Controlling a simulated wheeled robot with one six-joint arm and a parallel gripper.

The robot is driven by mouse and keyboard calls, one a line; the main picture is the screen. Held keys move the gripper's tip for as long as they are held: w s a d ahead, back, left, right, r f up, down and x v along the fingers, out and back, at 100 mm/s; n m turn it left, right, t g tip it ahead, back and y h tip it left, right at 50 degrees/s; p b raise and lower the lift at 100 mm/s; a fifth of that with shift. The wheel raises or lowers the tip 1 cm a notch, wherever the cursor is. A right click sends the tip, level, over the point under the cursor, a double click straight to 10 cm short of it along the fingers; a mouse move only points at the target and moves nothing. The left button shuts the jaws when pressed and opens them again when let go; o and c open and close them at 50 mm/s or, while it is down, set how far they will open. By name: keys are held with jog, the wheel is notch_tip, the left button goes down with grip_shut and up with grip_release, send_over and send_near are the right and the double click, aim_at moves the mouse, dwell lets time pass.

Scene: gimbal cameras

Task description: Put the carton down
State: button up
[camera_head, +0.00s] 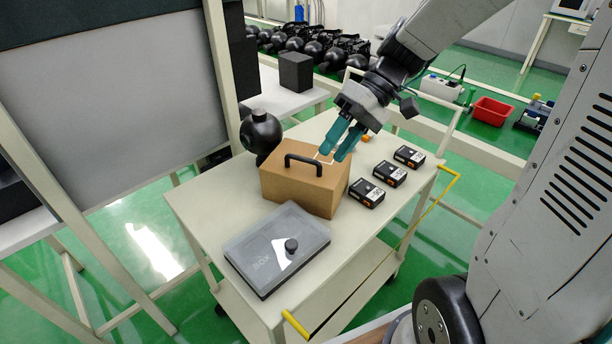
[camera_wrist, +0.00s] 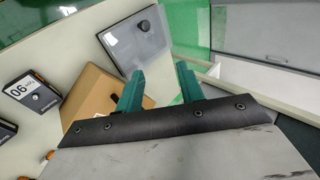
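The carton (camera_head: 298,188) is a brown box with a black handle (camera_head: 304,162) on top. It sits upright on the top shelf of a cream cart (camera_head: 205,205). My gripper (camera_head: 333,155) has teal fingers and is beside the handle, over the carton's far right part in the head view. The fingers are apart with nothing visible between them. In the wrist view, the carton (camera_wrist: 92,92) lies left of my gripper (camera_wrist: 160,70), partly covered by a finger. I cannot tell whether a fingertip touches the carton.
A grey lidded box (camera_head: 277,247) lies at the cart's near end. Several black boxes (camera_head: 389,174) line its right side. A round black object (camera_head: 260,133) stands behind the carton. A yellow handle (camera_head: 440,190) runs along the cart's right side. A big grey panel (camera_head: 110,90) stands left.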

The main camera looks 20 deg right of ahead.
aim_at(307, 168)
jog(key=w+d+f+t+y, duration=0.1)
jog(key=w+d+f, duration=0.1)
jog(key=w, duration=0.2)
jog(key=w+d+f+t+y, duration=0.1)
jog(key=w+d+f+y, duration=0.1)
jog(key=w+f, duration=0.1)
jog(key=w+d+f+t+y, duration=0.1)
jog(key=w+f+y, duration=0.1)
jog(key=w, duration=0.2)
jog(key=shift+w+d+f, duration=0.25)
jog(key=shift+w+d, duration=0.1)
jog(key=shift+d, duration=0.05)
jog(key=x, duration=0.7)
jog(key=shift+w+a+f, duration=0.2)
jog(key=shift+a+f, duration=0.05)
grip_shut()
jog(key=shift+r, duration=0.1)
